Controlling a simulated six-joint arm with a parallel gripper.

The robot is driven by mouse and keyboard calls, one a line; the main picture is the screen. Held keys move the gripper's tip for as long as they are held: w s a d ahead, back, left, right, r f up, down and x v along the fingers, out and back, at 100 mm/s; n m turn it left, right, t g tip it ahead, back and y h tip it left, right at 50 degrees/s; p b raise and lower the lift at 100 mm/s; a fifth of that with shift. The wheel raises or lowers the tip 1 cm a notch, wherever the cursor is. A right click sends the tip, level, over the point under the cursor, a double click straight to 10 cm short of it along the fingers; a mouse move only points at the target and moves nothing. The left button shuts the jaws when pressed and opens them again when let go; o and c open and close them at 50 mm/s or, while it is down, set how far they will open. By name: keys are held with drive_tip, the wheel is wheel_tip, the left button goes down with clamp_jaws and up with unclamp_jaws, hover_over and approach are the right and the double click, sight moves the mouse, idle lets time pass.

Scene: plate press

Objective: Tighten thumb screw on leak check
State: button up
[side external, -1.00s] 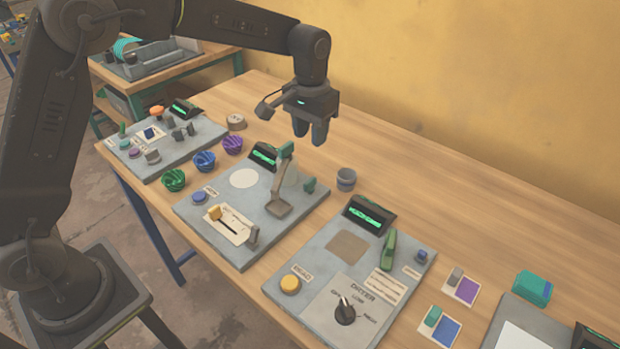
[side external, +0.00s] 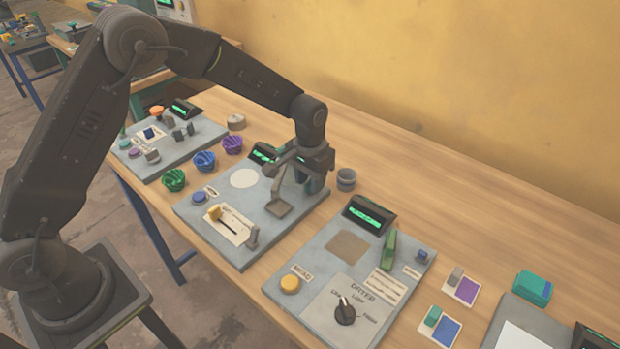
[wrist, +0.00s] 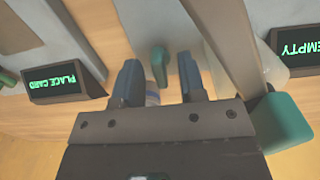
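The thumb screw looks like the small upright green wing (wrist: 158,65) in the wrist view, on the right side of the grey middle panel (side external: 238,254). My gripper (side external: 313,186) is open and points down over that side of the panel. In the wrist view its two fingers stand to either side of the green wing, with a gap on both sides and no visible contact. In the side view the fingers hide the wing. The panel's lever with its grey square end (side external: 279,208) stands just left of my gripper.
A teal block (wrist: 285,122) on the lever's arm is close beside my gripper. A grey cup (side external: 346,179) stands just right of it. The panel's display (wrist: 302,45) reads EMPTY; the right panel's display (wrist: 65,82) reads PLACE CARD.

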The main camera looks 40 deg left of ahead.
drive_tip(key=shift+c, duration=0.4)
clamp_jaws()
drive_tip(key=shift+m, duration=0.4)
drive_tip(key=m, duration=0.3)
drive_tip(key=shift+m, duration=0.3)
drive_tip(key=m, duration=0.4)
drive_tip(key=shift+m, duration=0.3)
drive_tip(key=m, duration=0.4)
drive_tip(key=shift+m, duration=2.5)
drive_tip(key=shift+o, duration=0.4)
unclamp_jaws()
